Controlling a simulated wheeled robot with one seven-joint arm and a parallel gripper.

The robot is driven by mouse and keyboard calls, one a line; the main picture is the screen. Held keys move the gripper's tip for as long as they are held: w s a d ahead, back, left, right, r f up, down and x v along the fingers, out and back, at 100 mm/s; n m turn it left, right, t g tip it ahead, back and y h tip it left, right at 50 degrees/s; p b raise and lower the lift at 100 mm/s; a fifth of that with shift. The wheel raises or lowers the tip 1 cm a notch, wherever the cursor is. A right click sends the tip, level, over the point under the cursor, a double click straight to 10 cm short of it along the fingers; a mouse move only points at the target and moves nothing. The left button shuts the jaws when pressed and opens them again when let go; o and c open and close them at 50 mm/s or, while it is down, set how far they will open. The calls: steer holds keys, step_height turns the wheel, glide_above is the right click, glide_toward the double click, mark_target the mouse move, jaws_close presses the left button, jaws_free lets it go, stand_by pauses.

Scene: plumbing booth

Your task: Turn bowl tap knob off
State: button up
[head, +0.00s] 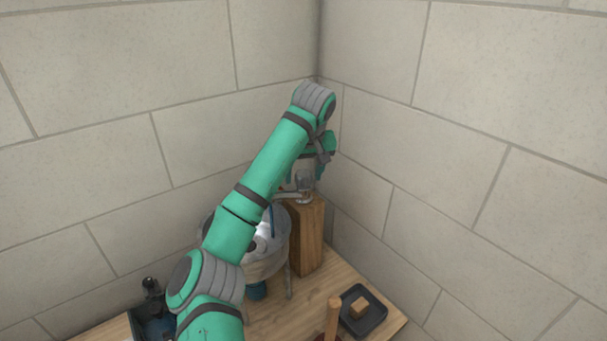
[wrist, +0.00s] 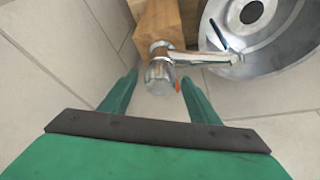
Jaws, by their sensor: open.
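The bowl tap is chrome, and its round knob (wrist: 160,76) sits at the near end of the tap body, with a small orange-red mark beside it. The tap's spout (wrist: 205,55) reaches right over the metal bowl (wrist: 288,62). My gripper (wrist: 159,84) is open, with one green finger on each side of the knob; I cannot tell whether either touches it. In the head view the tap (head: 304,186) stands on a wooden post (head: 309,240), just below my gripper (head: 299,179). My arm partly hides the bowl (head: 279,257) there.
The post stands close to the corner of two block walls (head: 440,130). On the wooden counter (head: 300,318) are a dark tray (head: 376,319) with a small tan block (head: 359,307), an upright wooden handle (head: 332,320), and a dark box with bottles (head: 154,310) at left.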

steer(key=shift+f, duration=0.1)
steer(key=c, duration=1.1)
steer(key=shift+o, duration=0.2)
steer(key=shift+m, duration=0.4)
steer(key=shift+a+f+m+h, duration=0.1)
steer(key=shift+m+h, duration=0.5)
steer(key=shift+m, duration=0.5)
steer(key=m, duration=0.2)
steer(key=m+h, duration=0.1)
steer(key=m, duration=0.1)
steer(key=shift+m+g+h, duration=0.3)
steer(key=m+h, duration=0.1)
steer(key=m, duration=0.2)
steer(key=shift+w+a+g, duration=0.1)
steer(key=shift+g, duration=0.3)
steer(key=shift+m+g+h, duration=0.5)
steer(key=shift+m+g, duration=0.1)
steer(key=shift+m, duration=1.6)
